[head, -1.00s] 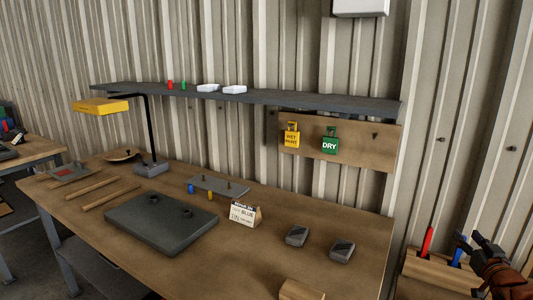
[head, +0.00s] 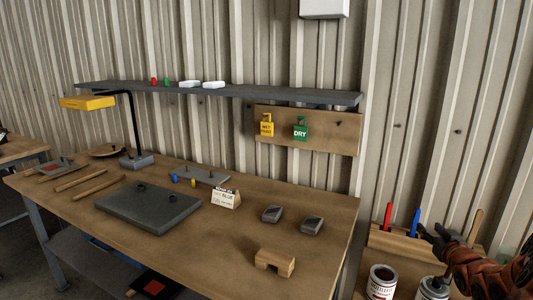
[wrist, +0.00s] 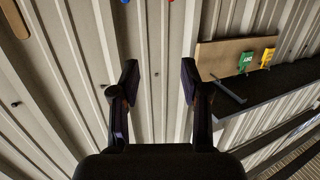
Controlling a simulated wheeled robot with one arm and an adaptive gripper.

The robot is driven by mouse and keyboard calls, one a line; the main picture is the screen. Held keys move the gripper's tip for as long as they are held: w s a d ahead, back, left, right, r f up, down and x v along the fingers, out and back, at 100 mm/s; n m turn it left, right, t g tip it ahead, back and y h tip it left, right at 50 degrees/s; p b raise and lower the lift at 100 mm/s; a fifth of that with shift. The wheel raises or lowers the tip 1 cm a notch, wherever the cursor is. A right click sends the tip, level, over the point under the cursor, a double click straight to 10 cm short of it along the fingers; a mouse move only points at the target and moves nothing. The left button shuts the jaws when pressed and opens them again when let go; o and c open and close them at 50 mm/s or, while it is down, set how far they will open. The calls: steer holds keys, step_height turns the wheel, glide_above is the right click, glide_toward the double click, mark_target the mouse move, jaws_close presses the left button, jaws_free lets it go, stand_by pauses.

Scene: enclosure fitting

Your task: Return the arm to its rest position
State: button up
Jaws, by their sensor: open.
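My gripper (head: 432,236) is at the lower right of the head view, beside the wooden rack with coloured handles, to the right of the workbench. In the wrist view my gripper (wrist: 157,80) shows two dark fingers spread apart with nothing between them. Behind them is the corrugated wall (wrist: 155,40). My arm reaches in from the right edge of the head view.
The workbench (head: 215,255) holds a dark grey plate (head: 150,208), a card sign (head: 226,198), two grey blocks and a wooden block (head: 274,262). A rack (head: 390,241) with red and blue handles and paint cans (head: 381,282) stand near my gripper. A shelf (head: 290,95) runs above.

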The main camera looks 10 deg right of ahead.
steer(key=a+f+g+y+b, duration=0.1)
steer(key=a+f+g+b, duration=0.5)
steer(key=a, duration=0.9)
steer(key=s+a+f+n+g+y+b, duration=0.1)
steer(key=s+a+f+g, duration=0.3)
steer(key=s+a, duration=0.55)
steer(key=s+a+f+n+g+y, duration=0.1)
steer(key=s+a+f+g+y, duration=0.2)
steer(key=s+a, duration=0.65)
steer(key=s+a+n+g+b, duration=0.15)
steer(key=s+a+g, duration=0.35)
steer(key=s+a, duration=0.75)
steer(key=s+d+p+v, duration=0.1)
steer(key=s+p+v, duration=0.1)
steer(key=p+v, duration=1)
step_height(320, 180, up, 2)
steer(key=shift+s+d+r+t+p, duration=0.15)
steer(key=shift+s+d+t+p, duration=0.05)
steer(key=shift+t+p, duration=0.15)
